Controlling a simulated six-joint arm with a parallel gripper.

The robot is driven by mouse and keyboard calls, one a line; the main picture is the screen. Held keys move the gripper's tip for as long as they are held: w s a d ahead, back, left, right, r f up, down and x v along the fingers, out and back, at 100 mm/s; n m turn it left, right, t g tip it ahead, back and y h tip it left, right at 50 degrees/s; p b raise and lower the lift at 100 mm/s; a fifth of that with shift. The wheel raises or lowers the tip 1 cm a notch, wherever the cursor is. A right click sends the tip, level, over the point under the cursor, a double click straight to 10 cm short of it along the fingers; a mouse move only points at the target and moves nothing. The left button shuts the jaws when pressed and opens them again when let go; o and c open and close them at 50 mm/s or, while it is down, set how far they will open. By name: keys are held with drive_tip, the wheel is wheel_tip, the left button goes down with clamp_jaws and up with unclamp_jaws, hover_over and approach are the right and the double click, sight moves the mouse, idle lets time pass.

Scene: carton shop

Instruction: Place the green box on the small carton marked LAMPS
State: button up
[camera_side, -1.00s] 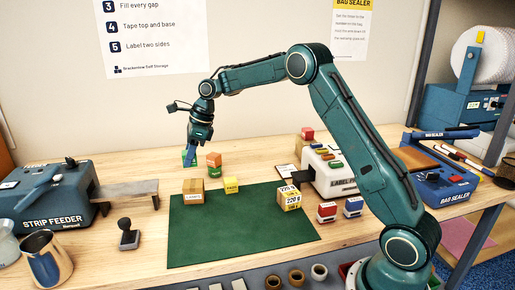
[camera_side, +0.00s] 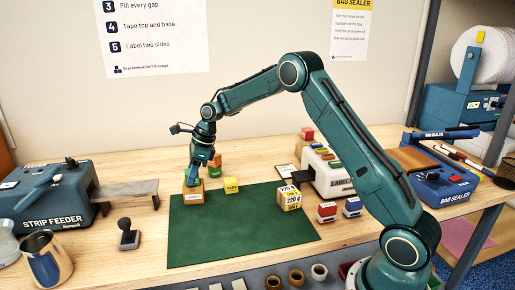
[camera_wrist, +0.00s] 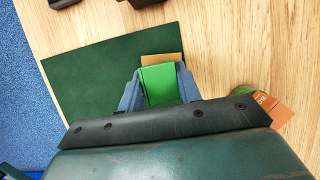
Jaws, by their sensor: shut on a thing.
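The green box (camera_side: 190,183) is held between the fingers of my gripper (camera_side: 193,179), directly above the small brown carton (camera_side: 193,198), which has a white label that is hard to read. The carton stands at the back left edge of the green mat (camera_side: 240,230). The box's underside is at or just over the carton's top; I cannot tell whether they touch. In the wrist view the green box (camera_wrist: 161,86) sits between the two blue fingers, with a strip of the carton (camera_wrist: 160,59) showing beyond it.
An orange box (camera_side: 215,171) stands just behind my gripper. The strip feeder (camera_side: 50,200) is at left, a label machine (camera_side: 330,172) at right. The mat's front is clear.

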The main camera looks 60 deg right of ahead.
drive_tip(key=shift+f, duration=0.1)
drive_tip(key=o, duration=1)
drive_tip(key=v, duration=1.2)
drive_tip(key=shift+r, duration=0.2)
